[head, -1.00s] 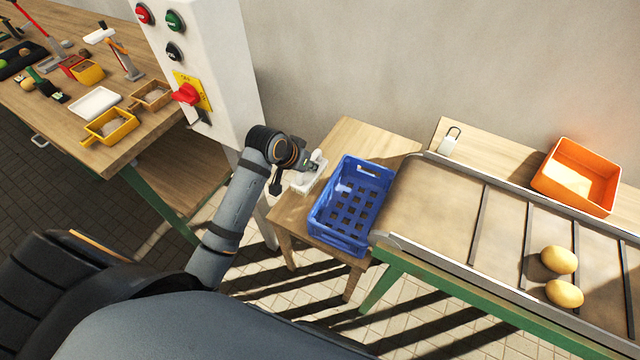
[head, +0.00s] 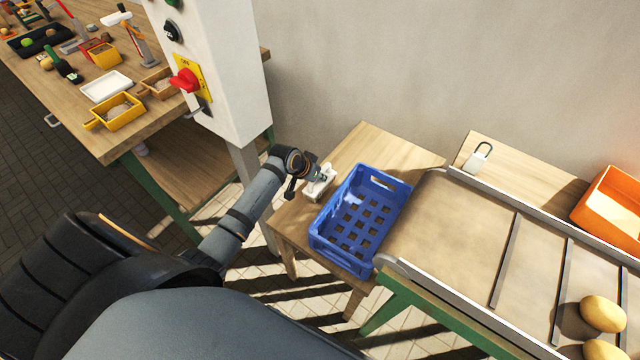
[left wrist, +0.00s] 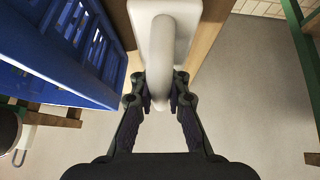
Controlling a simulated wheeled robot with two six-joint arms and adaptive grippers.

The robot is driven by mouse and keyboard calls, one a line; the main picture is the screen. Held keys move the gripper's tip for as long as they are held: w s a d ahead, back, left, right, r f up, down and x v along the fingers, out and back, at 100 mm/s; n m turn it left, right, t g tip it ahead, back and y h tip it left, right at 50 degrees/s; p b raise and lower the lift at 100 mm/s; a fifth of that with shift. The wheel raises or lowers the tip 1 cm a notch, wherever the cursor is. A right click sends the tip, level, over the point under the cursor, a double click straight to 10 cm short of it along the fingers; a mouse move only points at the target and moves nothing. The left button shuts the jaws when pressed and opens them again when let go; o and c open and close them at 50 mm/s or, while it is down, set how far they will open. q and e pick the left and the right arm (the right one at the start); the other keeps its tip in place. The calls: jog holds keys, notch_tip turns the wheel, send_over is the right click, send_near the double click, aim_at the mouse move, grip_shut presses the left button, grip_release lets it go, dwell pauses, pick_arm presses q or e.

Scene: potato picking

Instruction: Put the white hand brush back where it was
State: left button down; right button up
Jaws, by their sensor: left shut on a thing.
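The white hand brush (head: 319,190) is at the small wooden table (head: 372,142), just left of the blue crate. My left gripper (head: 316,177) is at the brush and shut on its handle. In the left wrist view the brush's pale block and raised handle (left wrist: 172,45) lie between and beyond the fingers of my left gripper (left wrist: 161,98). I cannot tell whether the brush's underside touches the tabletop. My right gripper is not in view.
The blue crate (head: 329,252) stands empty close to the brush's right, beside the conveyor (head: 455,225) with potatoes (head: 603,314). A white control cabinet (head: 235,95) stands left of the table. An orange bin (head: 612,215) is at far right. The tabletop behind the brush is clear.

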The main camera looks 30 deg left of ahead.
aim_at(319, 182)
pick_arm(q)
notch_tip(319, 182, down, 3)
jog(key=shift+r, duration=0.1)
jog(key=shift+f, duration=0.4)
jog(key=shift+f, duration=0.1)
jog(key=c, duration=1.3)
grip_release()
jog(key=shift+c, duration=0.2)
